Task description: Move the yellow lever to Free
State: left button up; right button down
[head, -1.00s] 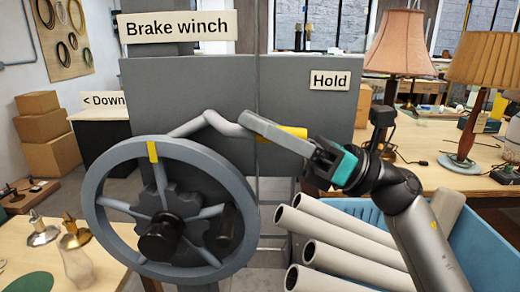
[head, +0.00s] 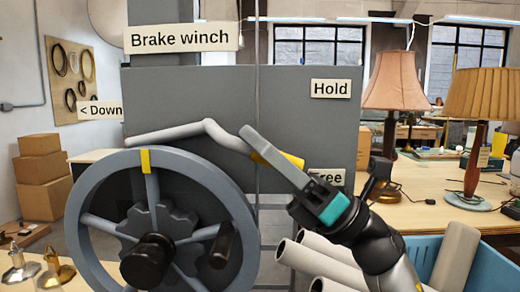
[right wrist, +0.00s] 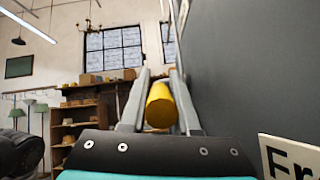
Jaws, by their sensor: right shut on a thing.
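The yellow lever (head: 291,159) is a bent pale grey rod with a yellow end, in front of the grey winch panel (head: 285,95). Its yellow end slopes down to the right, below the "Hold" label (head: 331,88) and just above and left of the "Free" label (head: 326,177). My right gripper (head: 254,146) is shut on the yellow end and partly covers both it and the "Free" label. The right wrist view shows the yellow end (right wrist: 160,105) between the two fingers. My left gripper is not in view.
The large grey handwheel (head: 85,185) with black knobs stands at the lower left, close to the lever's rod. A blue crate (head: 490,262) with several pale tubes (head: 305,262) is below my right arm. Table lamps (head: 395,80) stand on the bench at the right.

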jog(key=shift+f, duration=0.1)
jog(key=c, duration=1)
grip_release()
jog(key=o, duration=0.3)
jog(key=shift+o, duration=0.3)
